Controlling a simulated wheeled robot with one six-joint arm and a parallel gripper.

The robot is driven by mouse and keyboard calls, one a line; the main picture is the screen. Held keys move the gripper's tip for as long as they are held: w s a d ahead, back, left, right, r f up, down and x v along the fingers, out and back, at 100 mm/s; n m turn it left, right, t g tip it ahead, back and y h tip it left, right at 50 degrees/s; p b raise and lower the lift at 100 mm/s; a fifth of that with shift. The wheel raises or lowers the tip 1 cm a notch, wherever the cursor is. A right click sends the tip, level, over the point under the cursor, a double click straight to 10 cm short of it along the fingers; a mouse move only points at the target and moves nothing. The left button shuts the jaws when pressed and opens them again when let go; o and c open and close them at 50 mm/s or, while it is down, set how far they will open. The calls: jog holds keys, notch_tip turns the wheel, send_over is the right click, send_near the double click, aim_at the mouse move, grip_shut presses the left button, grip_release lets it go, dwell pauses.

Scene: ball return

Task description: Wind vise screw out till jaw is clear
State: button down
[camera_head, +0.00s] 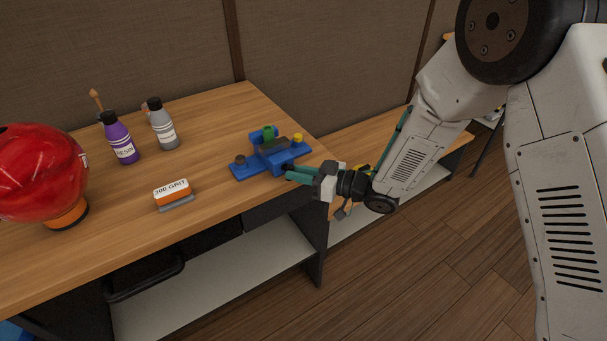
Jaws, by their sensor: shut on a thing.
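A small blue vise (268,157) stands on the wooden workbench near its right front corner. A green part (268,132) rises at its top, a yellow piece (297,138) sits at its right and a dark round piece (240,160) at its left. My gripper (290,173) reaches in from the right, level with the vise's front side. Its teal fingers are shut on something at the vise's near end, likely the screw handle. The fingers and the vise body hide the held part, and the jaw gap is too small to make out.
A red bowling ball (38,170) rests on an orange-and-black stand at the left. A purple bottle (121,140), a grey bottle (162,125) and a 300 grit block (174,194) stand on the workbench (110,235). Clear bench top lies between the block and vise.

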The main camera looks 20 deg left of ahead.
jog(key=shift+s, duration=0.15)
jog(key=c, duration=1.4)
grip_release()
jog(key=shift+a, duration=0.1)
jog(key=shift+o, duration=0.2)
jog(key=d, duration=0.7)
jog(key=shift+s+d+r, duration=0.35)
jog(key=shift+d, duration=0.05)
